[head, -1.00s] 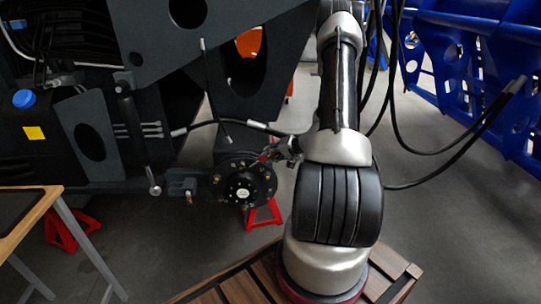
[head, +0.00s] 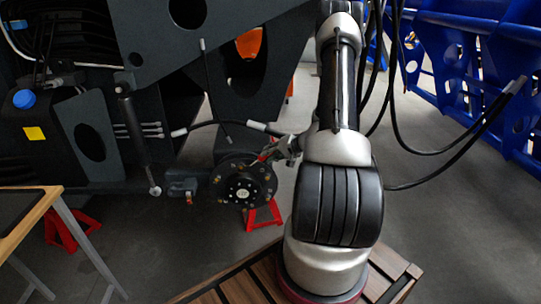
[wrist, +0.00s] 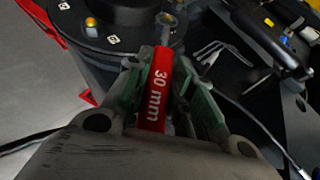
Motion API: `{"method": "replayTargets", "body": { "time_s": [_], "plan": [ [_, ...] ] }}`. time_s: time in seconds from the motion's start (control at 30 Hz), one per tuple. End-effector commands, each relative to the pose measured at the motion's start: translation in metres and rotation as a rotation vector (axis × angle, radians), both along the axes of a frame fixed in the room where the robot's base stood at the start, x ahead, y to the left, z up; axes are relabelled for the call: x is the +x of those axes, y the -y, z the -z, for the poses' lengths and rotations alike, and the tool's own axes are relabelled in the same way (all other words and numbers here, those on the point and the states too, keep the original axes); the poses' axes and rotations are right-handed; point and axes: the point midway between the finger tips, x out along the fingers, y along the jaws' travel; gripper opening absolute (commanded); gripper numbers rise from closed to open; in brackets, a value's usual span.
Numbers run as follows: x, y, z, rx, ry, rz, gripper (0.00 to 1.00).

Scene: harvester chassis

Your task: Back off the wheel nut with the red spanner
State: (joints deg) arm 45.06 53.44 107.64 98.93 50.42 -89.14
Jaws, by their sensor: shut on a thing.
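The red spanner (wrist: 157,95), marked "30 mm", lies between my gripper's fingers (wrist: 158,92) in the wrist view. My gripper is shut on its handle. The spanner's grey head (wrist: 168,32) reaches to the edge of the dark wheel hub (wrist: 125,15). I cannot tell whether the head sits around a nut; the nut there is not clear. In the head view, the round black hub (head: 243,186) carries several yellowish nuts around its face. My gripper (head: 281,150) is at the hub's upper right, with a bit of red spanner (head: 264,156) at the hub's upper edge.
A red stand (head: 263,214) is below the hub. Black hoses (head: 440,150) hang to the right of my arm. A wooden-topped table (head: 22,215) stands at the left, and a blue frame (head: 465,60) at the back right. Grey floor lies open at the right.

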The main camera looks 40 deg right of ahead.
Motion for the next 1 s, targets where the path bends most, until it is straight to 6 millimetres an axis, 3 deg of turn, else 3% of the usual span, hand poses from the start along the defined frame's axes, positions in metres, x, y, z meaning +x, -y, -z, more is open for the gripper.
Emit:
{"method": "replayTargets", "body": {
  "time_s": [0.73,1.0],
  "plan": [
    [0.012,0.007,0.0,0.0,0.001,0.0,0.0],
    [0.018,-0.001,-0.011,-0.063,-0.035,-0.003,0.0]
  ]
}}
